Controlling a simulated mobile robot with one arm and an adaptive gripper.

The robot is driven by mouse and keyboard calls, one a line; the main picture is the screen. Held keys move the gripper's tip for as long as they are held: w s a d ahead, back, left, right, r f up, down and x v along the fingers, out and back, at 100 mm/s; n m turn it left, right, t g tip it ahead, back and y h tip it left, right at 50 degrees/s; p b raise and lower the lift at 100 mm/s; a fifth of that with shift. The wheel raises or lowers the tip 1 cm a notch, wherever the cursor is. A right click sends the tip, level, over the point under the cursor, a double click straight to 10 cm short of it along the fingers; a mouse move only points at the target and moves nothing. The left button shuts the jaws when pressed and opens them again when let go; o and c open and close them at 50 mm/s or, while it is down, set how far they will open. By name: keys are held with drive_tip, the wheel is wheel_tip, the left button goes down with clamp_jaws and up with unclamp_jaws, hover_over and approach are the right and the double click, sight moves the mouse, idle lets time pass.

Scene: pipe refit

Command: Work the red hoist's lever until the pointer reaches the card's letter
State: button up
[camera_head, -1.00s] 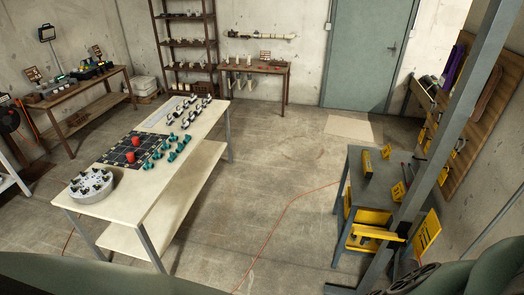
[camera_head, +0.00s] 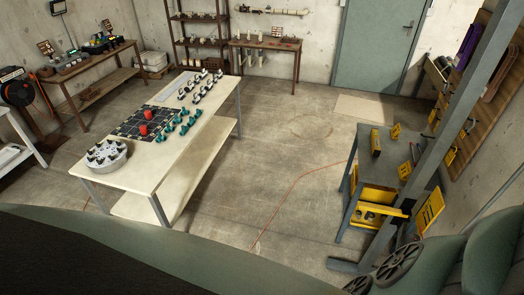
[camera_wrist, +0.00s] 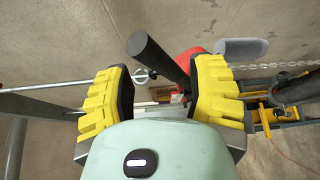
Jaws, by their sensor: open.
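In the wrist view, my gripper (camera_wrist: 162,82) is open, with a yellow ribbed pad on each side. A dark round lever (camera_wrist: 158,58) runs between the two pads, its thick end up and to the left. I cannot tell whether it touches a pad; neither is closed on it. The red hoist (camera_wrist: 187,63) shows behind the lever, partly hidden by it and by the right pad. I cannot make out the pointer or the card's letter. The head view shows neither the hoist nor my gripper.
A grey rounded bar (camera_wrist: 241,47) and a chain (camera_wrist: 285,66) lie right of the hoist. In the head view, a grey post (camera_head: 448,125) stands beside a blue-grey bench (camera_head: 398,170). A long pale table (camera_head: 185,150) stands left; the floor between (camera_head: 290,165) is clear.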

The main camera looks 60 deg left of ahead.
drive_tip(key=b+x, duration=0.1)
drive_tip(key=x, duration=0.2)
drive_tip(key=shift+f, duration=0.2)
drive_tip(key=shift+w+d+f+b, duration=0.15)
drive_tip(key=shift+w+f+b, duration=0.05)
drive_tip(key=shift+b, duration=0.25)
drive_tip(key=w+a+f+m+t+h+b, duration=0.1)
drive_tip(key=f+m+b, duration=0.3)
drive_tip(key=f+b, duration=0.5)
drive_tip(key=w+a+f+m+t+h+b, duration=0.1)
drive_tip(key=f+m+b, duration=0.3)
drive_tip(key=f+b, duration=0.6)
drive_tip(key=w+a+t+b, duration=0.1)
drive_tip(key=b, duration=0.2)
drive_tip(key=shift+w+h, duration=0.2)
drive_tip(key=shift+h, duration=0.2)
drive_tip(key=shift+a+f, duration=0.1)
